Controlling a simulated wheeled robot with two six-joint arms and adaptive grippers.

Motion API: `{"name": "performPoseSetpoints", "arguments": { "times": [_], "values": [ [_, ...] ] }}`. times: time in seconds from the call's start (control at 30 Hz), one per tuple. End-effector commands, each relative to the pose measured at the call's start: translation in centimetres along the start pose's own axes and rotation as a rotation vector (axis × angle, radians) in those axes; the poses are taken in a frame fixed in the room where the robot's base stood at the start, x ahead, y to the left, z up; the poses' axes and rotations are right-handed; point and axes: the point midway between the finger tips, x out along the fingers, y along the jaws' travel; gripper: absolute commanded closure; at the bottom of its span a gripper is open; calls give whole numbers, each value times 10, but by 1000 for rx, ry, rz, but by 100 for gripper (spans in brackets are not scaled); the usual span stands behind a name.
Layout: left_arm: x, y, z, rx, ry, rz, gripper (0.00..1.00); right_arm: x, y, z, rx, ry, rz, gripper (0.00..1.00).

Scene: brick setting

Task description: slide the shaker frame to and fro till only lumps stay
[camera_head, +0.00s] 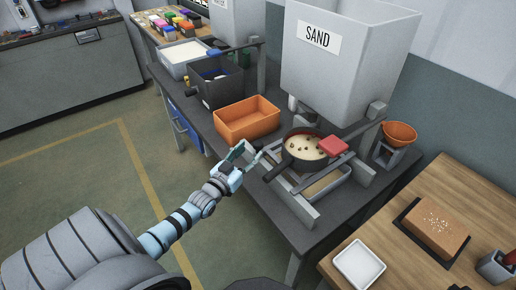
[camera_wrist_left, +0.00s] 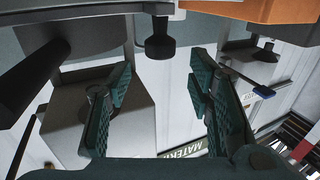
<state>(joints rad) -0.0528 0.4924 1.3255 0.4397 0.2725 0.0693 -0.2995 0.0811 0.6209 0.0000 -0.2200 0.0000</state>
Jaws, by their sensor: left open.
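The shaker frame is a round dark sieve (camera_head: 290,137) on grey rails (camera_head: 312,190) below the hopper marked SAND. It holds pale sand with several dark lumps on top. A dark handle (camera_head: 281,164) sticks out from its front left, and a red block (camera_head: 333,146) sits at its right. A shallow tray (camera_head: 337,193) with sand lies under the rails. My left gripper (camera_head: 249,155) is open and empty, just left of the handle and apart from it. In the left wrist view a dark knob (camera_wrist_left: 160,42) shows ahead of the open fingers (camera_wrist_left: 160,85). My right gripper is out of view.
An orange bin (camera_head: 244,132) stands close behind my left gripper. The SAND hopper (camera_head: 340,75) overhangs the sieve. An orange funnel (camera_head: 400,132) stands at the right. A wooden table (camera_head: 465,195) at front right holds a brick (camera_head: 437,225) and a white dish (camera_head: 358,264).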

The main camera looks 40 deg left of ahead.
Motion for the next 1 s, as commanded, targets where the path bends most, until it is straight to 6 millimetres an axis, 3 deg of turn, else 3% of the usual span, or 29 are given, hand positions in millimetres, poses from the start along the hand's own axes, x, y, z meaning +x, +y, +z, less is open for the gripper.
{"name": "performPoseSetpoints", "arguments": {
  "times": [0.03,0.23,0.6,0.9,1.0],
  "values": [
    [14,0,8,0,4,-1,53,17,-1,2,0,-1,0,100],
    [51,0,8,1,0,1,53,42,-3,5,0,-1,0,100],
    [62,0,3,0,-4,-2,53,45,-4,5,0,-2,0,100],
    [62,0,3,0,-4,-2,99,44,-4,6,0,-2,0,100],
    [62,0,3,0,-4,-2,100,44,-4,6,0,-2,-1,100]
  ]
}}
